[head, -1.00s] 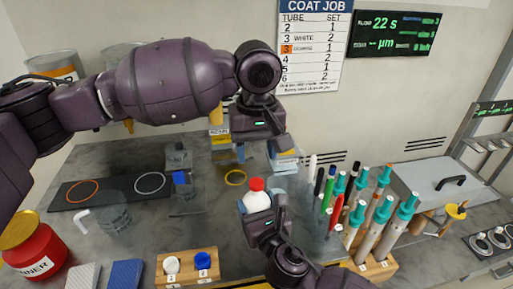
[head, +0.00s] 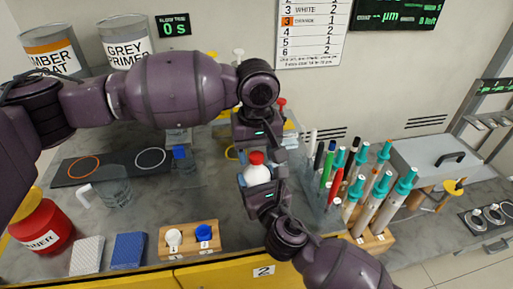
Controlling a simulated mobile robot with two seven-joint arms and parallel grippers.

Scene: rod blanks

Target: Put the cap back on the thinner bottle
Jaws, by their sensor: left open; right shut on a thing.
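A small white bottle (head: 257,175) with a red top (head: 257,158) stands upright in my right gripper (head: 257,190), which is shut on it above the bench. My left gripper (head: 264,145) is open just above and behind the red top. I cannot tell whether the fingers touch it. A red can (head: 40,227) with a yellow lid stands at the far left, its label partly reading "NNER". It is not clear from this view whether the red top is a loose cap or seated on the bottle.
A wooden block (head: 188,240) with a white and a blue cap stands at the front edge. A rack of markers and teal-topped tubes (head: 375,205) is close on the right. A glass jug (head: 113,190) and dark mat (head: 115,168) lie left. A grey box (head: 430,170) is behind right.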

